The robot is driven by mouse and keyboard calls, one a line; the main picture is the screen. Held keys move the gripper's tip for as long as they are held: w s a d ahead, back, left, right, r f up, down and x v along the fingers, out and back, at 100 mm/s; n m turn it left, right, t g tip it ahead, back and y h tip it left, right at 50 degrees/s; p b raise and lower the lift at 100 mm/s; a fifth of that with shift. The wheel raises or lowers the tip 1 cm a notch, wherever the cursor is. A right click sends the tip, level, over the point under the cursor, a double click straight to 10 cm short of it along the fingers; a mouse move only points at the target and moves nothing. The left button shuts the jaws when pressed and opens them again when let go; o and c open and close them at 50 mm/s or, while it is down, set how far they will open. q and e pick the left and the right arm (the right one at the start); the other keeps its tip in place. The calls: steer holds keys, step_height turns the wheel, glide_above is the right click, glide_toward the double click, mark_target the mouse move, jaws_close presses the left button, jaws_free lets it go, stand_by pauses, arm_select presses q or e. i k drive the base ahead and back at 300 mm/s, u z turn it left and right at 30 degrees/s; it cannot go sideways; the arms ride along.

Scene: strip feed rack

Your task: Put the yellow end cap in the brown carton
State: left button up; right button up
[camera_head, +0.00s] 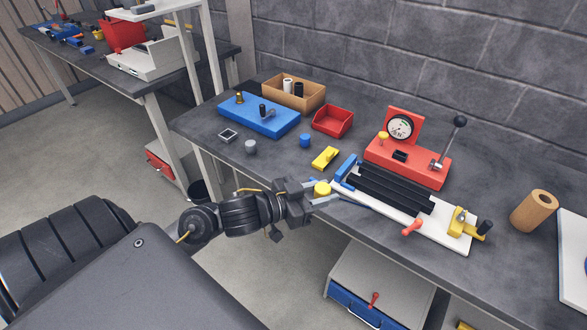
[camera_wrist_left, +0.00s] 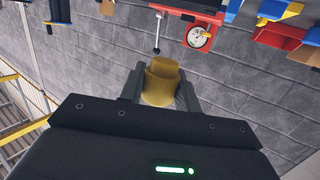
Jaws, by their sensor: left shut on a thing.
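The yellow end cap (camera_head: 322,187) is a short round piece between the fingertips of my left gripper (camera_head: 318,193). The gripper is shut on it, near the front edge of the table. In the left wrist view the cap (camera_wrist_left: 161,82) sits upright between the two dark fingers. The brown carton (camera_head: 312,101) stands at the back of the table, beyond and a little left of the gripper. It is open on top and holds a white and a black cylinder. My right gripper is not in view.
A blue block with fittings (camera_head: 277,124), a red bin (camera_head: 333,121), a blue cylinder (camera_head: 305,141) and a yellow block (camera_head: 325,158) lie between gripper and carton. Right are the strip rack (camera_head: 395,207) and a red gauge stand (camera_head: 410,168). Bare tabletop (camera_head: 275,166) lies left.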

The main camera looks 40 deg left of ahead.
mark_target(292, 108)
steer(key=k, duration=0.5)
steer(key=u, duration=1.65)
steer(key=i, duration=1.9)
steer(key=z, duration=2.25)
